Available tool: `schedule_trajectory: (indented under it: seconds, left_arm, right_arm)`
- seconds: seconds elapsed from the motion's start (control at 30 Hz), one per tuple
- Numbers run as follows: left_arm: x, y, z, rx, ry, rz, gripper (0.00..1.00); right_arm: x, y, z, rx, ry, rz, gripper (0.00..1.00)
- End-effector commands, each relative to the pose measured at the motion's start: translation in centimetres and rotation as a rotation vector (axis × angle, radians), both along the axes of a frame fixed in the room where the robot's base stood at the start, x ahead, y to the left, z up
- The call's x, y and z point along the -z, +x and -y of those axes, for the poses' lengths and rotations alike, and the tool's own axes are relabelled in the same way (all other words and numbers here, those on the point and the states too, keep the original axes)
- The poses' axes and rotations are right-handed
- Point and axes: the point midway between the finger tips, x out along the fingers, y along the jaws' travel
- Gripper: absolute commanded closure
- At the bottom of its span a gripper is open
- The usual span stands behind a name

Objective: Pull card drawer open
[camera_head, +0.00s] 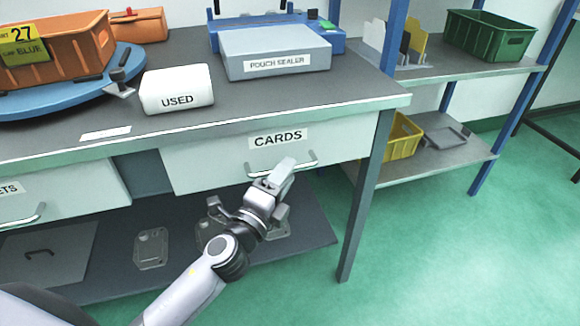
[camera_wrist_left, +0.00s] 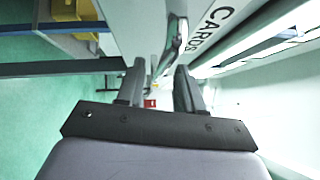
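The card drawer (camera_head: 215,163) is a pale drawer under the bench top, with a "CARDS" label and a metal bar handle (camera_head: 309,163). Its front sits close under the bench edge. My left gripper (camera_head: 279,173) is at the handle and covers part of it. In the left wrist view, the two fingers of my left gripper (camera_wrist_left: 160,70) are apart, and the shiny handle (camera_wrist_left: 174,45) shows just ahead, in line with the gap. I cannot tell whether the fingers touch it. The "CARDS" label also shows there (camera_wrist_left: 212,28). My right gripper is not in view.
On the bench stand a white "USED" box (camera_head: 177,88), a pouch sealer (camera_head: 275,53) and an orange bin (camera_head: 60,50) on a blue turntable. Another drawer (camera_head: 70,190) is at left. A bench leg (camera_head: 365,200) stands right of the gripper. Clear trays lie on the lower shelf (camera_head: 110,275).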

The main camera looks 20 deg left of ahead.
Motion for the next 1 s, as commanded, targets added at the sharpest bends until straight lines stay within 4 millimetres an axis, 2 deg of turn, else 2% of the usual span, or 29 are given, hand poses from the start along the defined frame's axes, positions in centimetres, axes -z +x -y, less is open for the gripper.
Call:
schedule_trajectory:
  seconds: [0.2, 0.57, 0.6, 0.67, 0.7, 1.0]
  left_arm:
    - [-0.3, 1.9, 0.4, 0.0, -0.002, 0.001, 0.64]
    - [-0.3, 2.4, 0.5, 0.0, -0.003, -0.002, 0.64]
    - [-0.3, 2.4, 0.5, 0.0, -0.003, -0.002, 0.67]
    - [-0.3, 2.4, 0.5, 0.0, -0.003, -0.002, 0.86]
    - [-0.3, 2.3, 0.5, 0.0, -0.003, -0.002, 0.99]
    - [-0.3, 2.2, 0.6, 0.0, -0.003, -0.002, 1.0]
  right_arm:
    - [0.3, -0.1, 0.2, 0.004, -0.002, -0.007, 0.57]
    - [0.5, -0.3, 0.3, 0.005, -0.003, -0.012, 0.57]
    - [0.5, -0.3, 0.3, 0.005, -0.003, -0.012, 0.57]
    - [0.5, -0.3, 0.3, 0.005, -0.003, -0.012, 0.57]
    - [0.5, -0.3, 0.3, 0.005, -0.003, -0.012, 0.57]
    - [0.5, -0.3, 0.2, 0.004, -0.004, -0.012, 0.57]
